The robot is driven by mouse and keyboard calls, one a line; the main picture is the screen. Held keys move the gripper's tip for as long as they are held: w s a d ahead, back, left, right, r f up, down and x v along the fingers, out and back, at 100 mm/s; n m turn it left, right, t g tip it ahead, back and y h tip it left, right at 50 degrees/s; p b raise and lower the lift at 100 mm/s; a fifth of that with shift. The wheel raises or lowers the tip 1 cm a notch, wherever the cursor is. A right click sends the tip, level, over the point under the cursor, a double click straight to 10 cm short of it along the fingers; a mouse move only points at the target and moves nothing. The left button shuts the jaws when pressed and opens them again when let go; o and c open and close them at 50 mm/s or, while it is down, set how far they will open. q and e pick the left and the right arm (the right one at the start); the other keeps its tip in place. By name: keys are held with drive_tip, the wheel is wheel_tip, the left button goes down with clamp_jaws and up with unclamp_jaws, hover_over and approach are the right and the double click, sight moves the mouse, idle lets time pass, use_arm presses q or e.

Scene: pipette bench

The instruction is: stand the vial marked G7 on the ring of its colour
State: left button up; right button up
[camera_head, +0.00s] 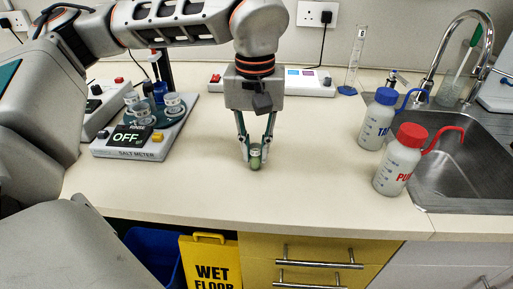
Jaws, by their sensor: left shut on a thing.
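A small green vial (255,163) with a pale top is upright at the middle of the bench, near its front edge. My left gripper (256,151) points straight down with its fingers shut on the vial's sides. I cannot read a mark on the vial, and cannot tell whether its bottom touches the bench. I make out no coloured ring on the bench; the spot under the vial is hidden. My right gripper is not in view.
A salt meter (140,141) reading OFF, with cups on it, stands at left. A blue-capped bottle (376,122) and a red-capped bottle (397,168) stand at right by the sink (462,170). A measuring cylinder (354,62) stands behind. The bench around the vial is clear.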

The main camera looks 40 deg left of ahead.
use_arm(q)
drive_tip(key=o, duration=0.9)
drive_tip(key=shift+f, duration=0.1)
